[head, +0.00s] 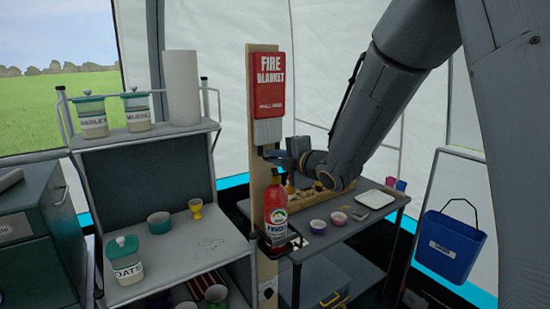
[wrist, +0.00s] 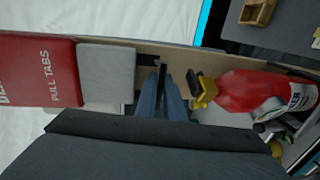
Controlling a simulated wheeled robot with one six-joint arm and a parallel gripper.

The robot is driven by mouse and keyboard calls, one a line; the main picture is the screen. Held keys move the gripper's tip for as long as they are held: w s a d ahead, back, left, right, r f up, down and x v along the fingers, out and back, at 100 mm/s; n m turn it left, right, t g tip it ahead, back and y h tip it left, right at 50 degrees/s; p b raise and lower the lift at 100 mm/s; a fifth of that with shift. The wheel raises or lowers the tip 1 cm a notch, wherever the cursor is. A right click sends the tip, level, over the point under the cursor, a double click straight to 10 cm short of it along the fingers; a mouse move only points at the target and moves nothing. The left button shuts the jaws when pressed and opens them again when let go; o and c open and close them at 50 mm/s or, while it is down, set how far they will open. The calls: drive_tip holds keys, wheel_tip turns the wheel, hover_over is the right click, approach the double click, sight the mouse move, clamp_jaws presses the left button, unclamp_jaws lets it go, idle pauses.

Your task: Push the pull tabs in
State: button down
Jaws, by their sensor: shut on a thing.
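The red fire blanket case (head: 269,85) hangs on an upright wooden board (head: 263,190). A grey-white block (head: 268,131) hangs out from its lower end. In the wrist view the case (wrist: 40,72), lettered "PULL TABS", lies at the left, with the grey block (wrist: 107,72) beside it. A dark pull tab (wrist: 148,62) runs from the block's end to my gripper (wrist: 165,75). My gripper's fingers are close together on the tab; their tips partly hide it. The gripper also shows in the head view (head: 268,156), just below the block. I cannot make out a second tab.
A red extinguisher-like bottle (head: 274,207) with a yellow-black top stands just below my gripper. A table (head: 340,238) with bowls and a white tray (head: 375,199) is to the right. Shelves (head: 165,268) with jars are at the left. A blue bin (head: 449,246) hangs at right.

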sight(265, 130)
drive_tip(key=shift+r, duration=0.1)
idle(0.7)
wheel_tip(265, 130, up, 8)
drive_tip(key=shift+w+f+p, duration=0.1)
drive_tip(key=shift+f+p, duration=0.05)
drive_tip(key=shift+p, duration=0.75)
drive_tip(key=c, duration=1.9)
unclamp_jaws()
drive_tip(key=shift+o, duration=0.2)
drive_tip(key=b+v, duration=0.2)
drive_tip(key=v, duration=0.6)
drive_tip(key=shift+f, duration=0.1)
